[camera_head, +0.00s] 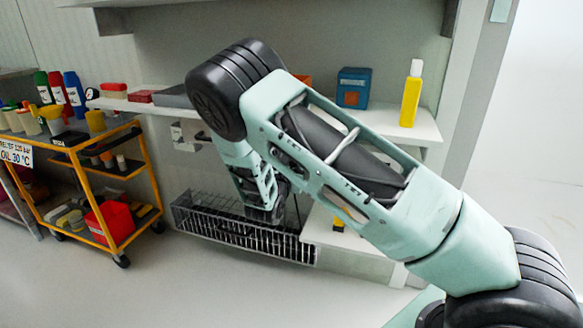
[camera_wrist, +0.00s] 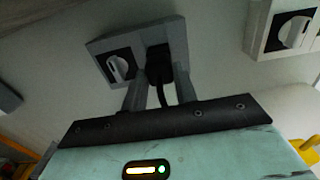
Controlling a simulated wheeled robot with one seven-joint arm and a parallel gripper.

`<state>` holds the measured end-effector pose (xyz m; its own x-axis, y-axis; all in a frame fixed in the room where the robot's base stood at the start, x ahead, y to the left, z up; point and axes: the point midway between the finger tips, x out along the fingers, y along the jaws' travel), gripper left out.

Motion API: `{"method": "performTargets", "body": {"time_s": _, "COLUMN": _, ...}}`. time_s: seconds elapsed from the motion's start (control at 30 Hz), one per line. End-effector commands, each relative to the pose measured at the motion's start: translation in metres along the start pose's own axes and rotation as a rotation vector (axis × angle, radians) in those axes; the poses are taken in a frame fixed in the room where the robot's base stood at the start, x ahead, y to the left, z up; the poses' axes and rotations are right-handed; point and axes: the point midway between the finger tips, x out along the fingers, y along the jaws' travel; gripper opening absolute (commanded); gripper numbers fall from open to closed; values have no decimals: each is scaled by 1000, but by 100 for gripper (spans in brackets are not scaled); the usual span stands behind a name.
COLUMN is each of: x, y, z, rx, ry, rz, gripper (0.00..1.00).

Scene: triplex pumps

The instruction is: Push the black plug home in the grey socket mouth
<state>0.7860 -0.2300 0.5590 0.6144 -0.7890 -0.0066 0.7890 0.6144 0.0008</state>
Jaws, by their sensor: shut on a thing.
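In the wrist view a grey socket housing (camera_wrist: 105,44) is on the pale wall, with a white rotary switch (camera_wrist: 118,68) on a dark square at its left. The black plug (camera_wrist: 159,66) is at the right part of this housing, and a black cable hangs from it. My gripper (camera_wrist: 160,88) is shut on the plug, one grey finger on each side. The plug covers the socket mouth, so I cannot tell how deep it sits. In the head view my arm reaches down to the wall under the shelf; the plug and my fingertips are hidden there.
A second switch box (camera_wrist: 287,30) is at the upper right of the wrist view. In the head view a wire basket (camera_head: 240,240) is low by the wall. A shelf (camera_head: 425,125) bears a yellow bottle (camera_head: 411,95) and blue box (camera_head: 353,88). A yellow cart (camera_head: 105,190) stands left; floor is clear.

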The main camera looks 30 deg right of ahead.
Motion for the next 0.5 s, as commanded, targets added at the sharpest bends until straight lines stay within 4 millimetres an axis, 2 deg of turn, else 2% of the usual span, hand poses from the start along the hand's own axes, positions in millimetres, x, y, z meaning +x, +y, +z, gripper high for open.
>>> {"method": "performTargets", "body": {"time_s": 0.5, "x": 13, "y": 0, "z": 0, "rx": 0, "ry": 0, "rz": 1, "gripper": 6}}
